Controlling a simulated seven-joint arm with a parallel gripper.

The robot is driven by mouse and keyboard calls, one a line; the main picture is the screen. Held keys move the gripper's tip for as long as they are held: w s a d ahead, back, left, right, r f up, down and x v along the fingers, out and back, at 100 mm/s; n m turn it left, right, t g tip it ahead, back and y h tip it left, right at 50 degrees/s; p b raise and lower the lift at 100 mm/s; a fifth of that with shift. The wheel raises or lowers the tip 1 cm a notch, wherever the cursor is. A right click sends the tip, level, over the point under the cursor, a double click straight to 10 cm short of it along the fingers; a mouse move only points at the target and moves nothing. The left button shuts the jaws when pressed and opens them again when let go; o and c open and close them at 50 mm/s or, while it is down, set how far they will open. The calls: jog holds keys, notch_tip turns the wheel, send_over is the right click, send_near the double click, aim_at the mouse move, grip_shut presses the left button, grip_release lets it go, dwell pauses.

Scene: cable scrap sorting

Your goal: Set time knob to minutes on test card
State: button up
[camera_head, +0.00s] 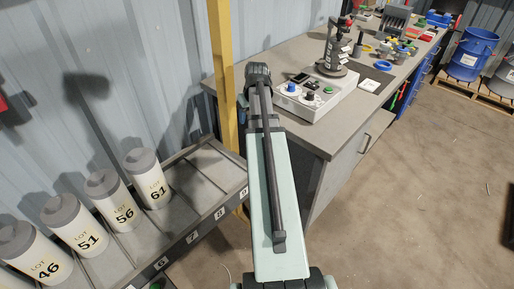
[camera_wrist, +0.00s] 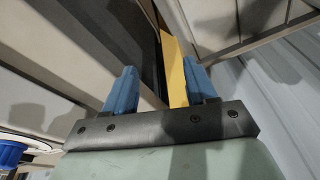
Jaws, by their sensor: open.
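A light grey control box (camera_head: 312,99) stands on the near end of the workbench. It carries a blue knob (camera_head: 291,87), a black-and-white knob (camera_head: 309,96), a green button (camera_head: 328,90) and a small dark display. Which knob is for time, and their settings, are too small to read. A small white card (camera_head: 369,85) lies right of the box; its print is unreadable. My arm reaches up to the left of the box, and my fingers are not clear there. In the wrist view my gripper (camera_wrist: 160,88) is open and empty, its blue fingers apart, with a yellow post beyond them.
The yellow post (camera_head: 223,70) stands close left of my arm. A dark device (camera_head: 333,50) stands behind the box. Several lot-labelled canisters (camera_head: 147,178) sit on a rack at left. A blue drum (camera_head: 471,52) stands at far right. The floor right of the bench is clear.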

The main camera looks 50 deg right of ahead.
jog(key=s+f+g, duration=0.1)
jog(key=s+f, duration=0.1)
jog(key=f, duration=0.4)
jog(key=s+a+f, duration=0.1)
jog(key=s+f, duration=0.2)
jog(key=f, duration=0.4)
jog(key=shift+a+g, duration=0.15)
jog(key=shift+g, duration=0.25)
notch_tip(320, 180, up, 34)
jog(key=f+n+t, duration=0.1)
jog(key=n+t, duration=0.2)
jog(key=t, duration=0.1)
send_over(311, 92)
jog(key=s, duration=0.6)
jog(key=x, duration=0.8)
jog(key=a+x, duration=0.1)
jog(key=x, duration=0.4)
jog(key=shift+f, duration=0.15)
